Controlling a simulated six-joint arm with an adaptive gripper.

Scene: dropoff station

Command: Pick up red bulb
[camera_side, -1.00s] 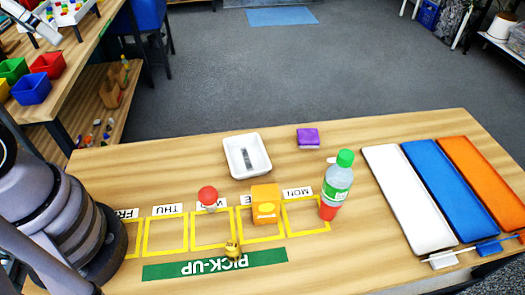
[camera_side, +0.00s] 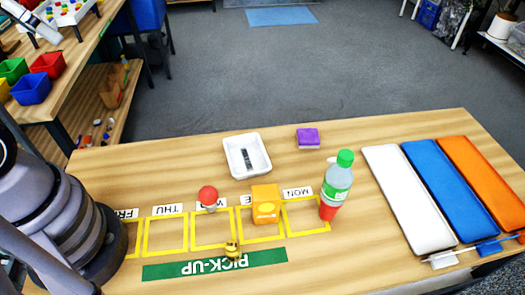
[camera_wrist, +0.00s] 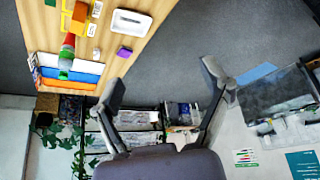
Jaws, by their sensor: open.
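The red bulb (camera_side: 208,195) stands on the wooden table in the side view, with its round red top up and a pale base below. It is at the upper edge of a yellow-outlined square, beside a white day label, left of the orange box. I cannot clearly make it out in the wrist view. My gripper (camera_wrist: 164,86) shows in the wrist view with its two fingers wide apart and nothing between them. It faces past the table edge toward the floor and shelves, away from the bulb. The side view does not show my gripper.
An orange box (camera_side: 265,203) and a bottle (camera_side: 337,186) stand right of the bulb. A small yellow-black object (camera_side: 232,250) is in front. A white tray (camera_side: 228,160) and purple block (camera_side: 308,137) lie behind. White, blue and orange trays (camera_side: 447,185) are at right.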

